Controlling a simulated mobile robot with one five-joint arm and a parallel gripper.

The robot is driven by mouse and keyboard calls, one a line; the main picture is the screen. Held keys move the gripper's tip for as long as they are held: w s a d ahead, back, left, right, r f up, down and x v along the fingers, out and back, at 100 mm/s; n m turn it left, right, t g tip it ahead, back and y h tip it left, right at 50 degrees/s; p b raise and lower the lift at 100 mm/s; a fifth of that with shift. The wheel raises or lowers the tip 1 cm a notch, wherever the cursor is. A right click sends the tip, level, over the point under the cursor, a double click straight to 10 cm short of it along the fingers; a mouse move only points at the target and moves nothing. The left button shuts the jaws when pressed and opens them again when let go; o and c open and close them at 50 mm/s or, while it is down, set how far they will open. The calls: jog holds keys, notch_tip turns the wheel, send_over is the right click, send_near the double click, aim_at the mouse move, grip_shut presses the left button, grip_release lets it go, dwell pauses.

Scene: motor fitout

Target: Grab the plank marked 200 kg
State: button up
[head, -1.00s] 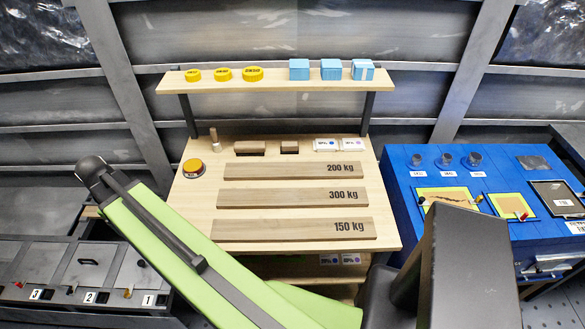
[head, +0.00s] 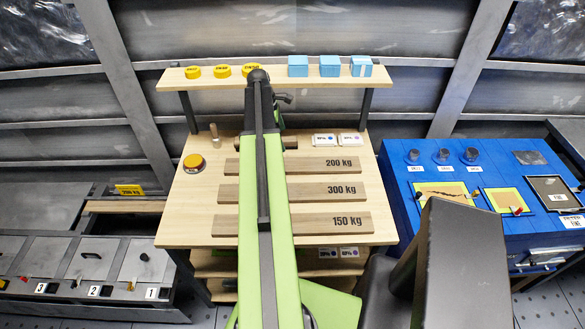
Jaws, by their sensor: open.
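The plank marked 200 kg (head: 325,166) lies flat on the wooden workbench as the farthest of three planks. My green arm crosses in front of it and hides its middle, while its left end and marked right end show. The plank marked 300 kg (head: 325,192) lies nearer, and the plank marked 150 kg (head: 328,222) is nearest. My arm hides parts of both. My gripper's fingers do not show. A dark part of my arm shows behind the green link, over the back of the bench.
A shelf (head: 390,74) above the bench back holds yellow discs and light blue boxes. An orange round button (head: 194,163) and a small peg (head: 215,132) are at the bench's left. A blue cabinet (head: 398,190) stands right, and grey numbered bins (head: 90,262) stand left.

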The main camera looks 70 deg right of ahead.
aim_at(292, 164)
jog(key=b+x, duration=1.3)
jog(key=x, duration=0.2)
jog(key=shift+w+f+b, duration=0.1)
jog(key=shift+f+b, duration=0.3)
jog(key=shift+r, duration=0.2)
jog(key=c, duration=2.1)
